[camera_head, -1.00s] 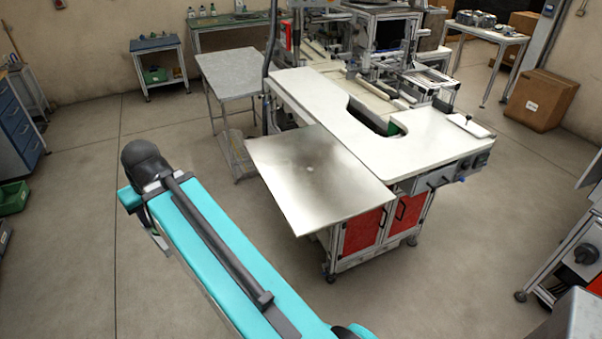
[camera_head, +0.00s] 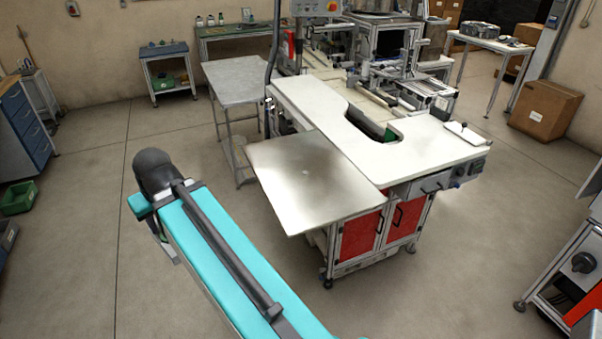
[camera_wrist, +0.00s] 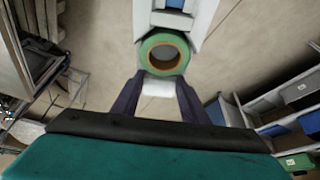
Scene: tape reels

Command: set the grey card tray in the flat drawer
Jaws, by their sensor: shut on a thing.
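My gripper (camera_wrist: 162,76) shows in the wrist view as two dark fingers leaning inward. It appears shut on a green ring-shaped reel (camera_wrist: 163,39) with a tan core, whose lower sides lie at the fingertips. A pale piece shows below the reel between the fingers; what it is I cannot tell. In the head view my arm reaches toward the upper left, and its gripper end is hidden behind the dark wrist. I cannot make out a grey card tray in either view. A cabinet with blue drawers (camera_head: 31,132) stands at the far left; I cannot tell which drawer is the flat one.
A white worktable (camera_head: 415,150) with a bare metal plate (camera_head: 310,185) stands right of my arm. A grey table (camera_head: 235,80) is behind it. A green bin (camera_head: 18,198) sits on the floor at left. Floor between cabinet and worktable is clear.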

